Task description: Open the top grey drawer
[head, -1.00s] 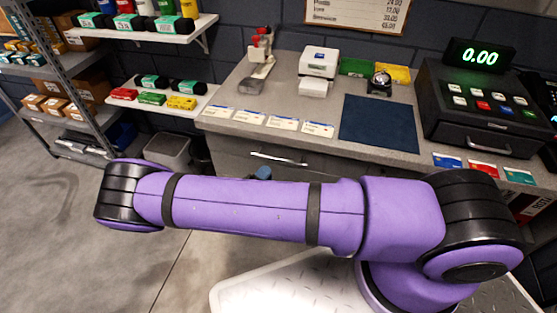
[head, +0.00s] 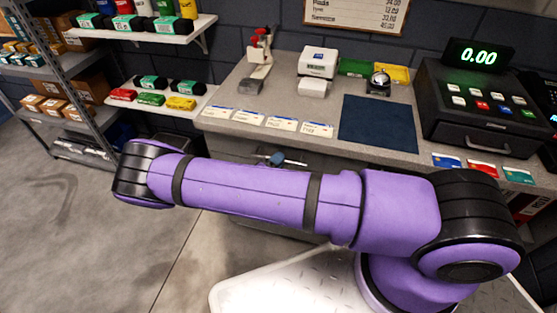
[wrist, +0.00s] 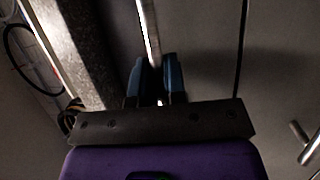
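The top grey drawer (head: 330,165) is under the counter, and its front looks flush with the cabinet. Its bar handle (head: 297,163) shows in the head view, partly covered by my gripper (head: 277,157). In the wrist view the silver handle (wrist: 149,30) runs down from the top edge to between the two blue fingers of my gripper (wrist: 157,68). The fingers are close together, one on each side of the bar, and look shut on it. The exact contact is in shadow. My purple forearm hides the lower cabinet front in the head view.
The counter (head: 240,90) overhangs the drawer; its edge (wrist: 75,55) runs beside my gripper in the wrist view. Another handle (wrist: 308,148) shows at the lower right there. A cash register (head: 485,110) stands on the right. The floor at left is clear.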

